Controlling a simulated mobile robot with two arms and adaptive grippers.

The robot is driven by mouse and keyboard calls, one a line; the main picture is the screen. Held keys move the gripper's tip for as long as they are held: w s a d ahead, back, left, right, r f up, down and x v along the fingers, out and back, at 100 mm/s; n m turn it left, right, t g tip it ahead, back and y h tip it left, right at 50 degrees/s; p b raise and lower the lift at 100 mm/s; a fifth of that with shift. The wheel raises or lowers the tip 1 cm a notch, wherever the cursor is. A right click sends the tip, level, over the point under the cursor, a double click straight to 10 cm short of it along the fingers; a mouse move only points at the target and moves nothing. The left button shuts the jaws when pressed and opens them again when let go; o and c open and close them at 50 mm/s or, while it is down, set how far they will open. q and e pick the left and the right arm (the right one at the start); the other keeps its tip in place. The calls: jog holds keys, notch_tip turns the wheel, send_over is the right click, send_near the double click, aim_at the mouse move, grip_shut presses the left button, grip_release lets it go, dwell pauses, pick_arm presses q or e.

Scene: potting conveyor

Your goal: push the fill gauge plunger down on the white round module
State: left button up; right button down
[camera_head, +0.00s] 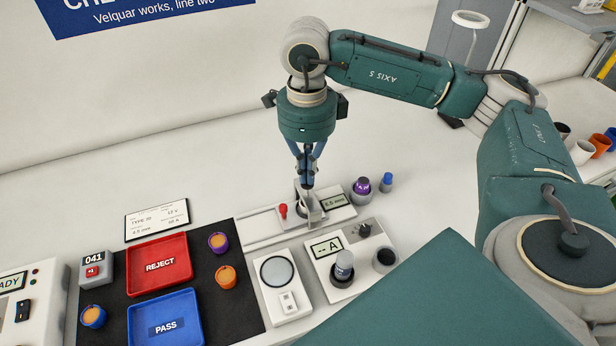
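My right gripper (307,184) comes down from above, its blue fingers closed together. Its tips are at the top of a small metal gauge stand (313,210) on a pale base. A small readout (335,202) reading about 8.5 mm sits just right of the stand. The fingertips overlap the upper part of the stand, where a plunger is hard to make out; I cannot tell whether they touch it. No white round module shows clearly there; it may be hidden by the gripper and stand. My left gripper is not in view.
A red knob (283,210) stands left of the gauge. A purple-topped piece (362,186) and a blue one (387,181) stand right. In front are an ammeter box (324,250) and a white tester (278,272). Red (160,281) and blue (168,309) trays lie left.

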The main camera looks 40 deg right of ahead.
jog(key=shift+r+p, duration=1.6)
jog(key=shift+r, duration=1.35)
